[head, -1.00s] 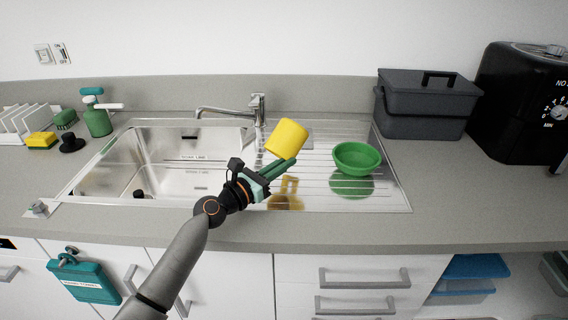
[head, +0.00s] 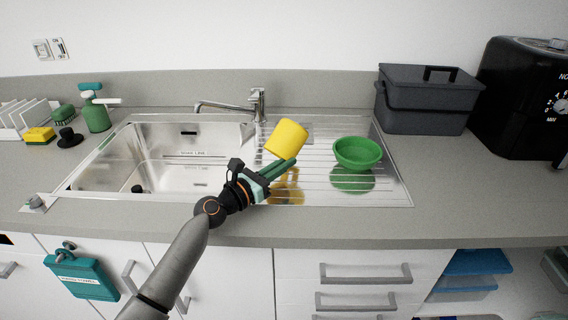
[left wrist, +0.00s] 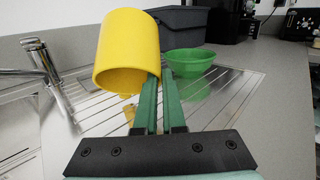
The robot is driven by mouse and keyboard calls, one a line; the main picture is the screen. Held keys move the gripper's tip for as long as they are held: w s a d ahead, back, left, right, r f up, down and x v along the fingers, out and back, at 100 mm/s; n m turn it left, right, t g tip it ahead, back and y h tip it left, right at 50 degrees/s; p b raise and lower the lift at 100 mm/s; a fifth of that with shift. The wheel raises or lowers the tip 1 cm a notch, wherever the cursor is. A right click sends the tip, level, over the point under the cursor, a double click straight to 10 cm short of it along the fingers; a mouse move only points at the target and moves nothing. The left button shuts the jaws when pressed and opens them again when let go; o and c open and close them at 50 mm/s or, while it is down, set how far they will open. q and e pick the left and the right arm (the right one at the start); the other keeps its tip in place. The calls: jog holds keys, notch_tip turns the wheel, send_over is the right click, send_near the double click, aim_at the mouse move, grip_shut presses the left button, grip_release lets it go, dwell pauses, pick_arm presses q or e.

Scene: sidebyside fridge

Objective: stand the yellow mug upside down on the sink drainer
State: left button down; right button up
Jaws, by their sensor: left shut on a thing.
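The yellow mug (head: 287,139) is held in the air above the sink drainer (head: 320,188), tilted. Its reflection shows on the metal below. In the left wrist view the mug (left wrist: 128,48) has its open rim facing down and towards the camera. My left gripper (head: 290,164) is shut on the mug at its lower right side; its green fingers (left wrist: 162,90) meet the mug near the rim. The exact contact and the handle are hidden. My right gripper is not in view.
A green bowl (head: 358,153) stands on the right part of the drainer, close to the mug. The tap (head: 258,105) rises behind, left of the mug. The sink basin (head: 165,160) lies left. A dark grey box (head: 425,100) stands back right. The drainer's front right is clear.

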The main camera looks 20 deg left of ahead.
pick_arm(q)
jog(key=shift+r, duration=0.1)
jog(key=c, duration=0.9)
grip_release()
jog(key=shift+c, duration=0.2)
jog(key=shift+s+a, duration=0.15)
jog(key=shift+s, duration=0.15)
jog(key=v, duration=1)
jog(key=shift+s+a, duration=0.15)
jog(key=shift+s, duration=0.1)
jog(key=shift+s+a, duration=0.3)
jog(key=shift+s, duration=0.25)
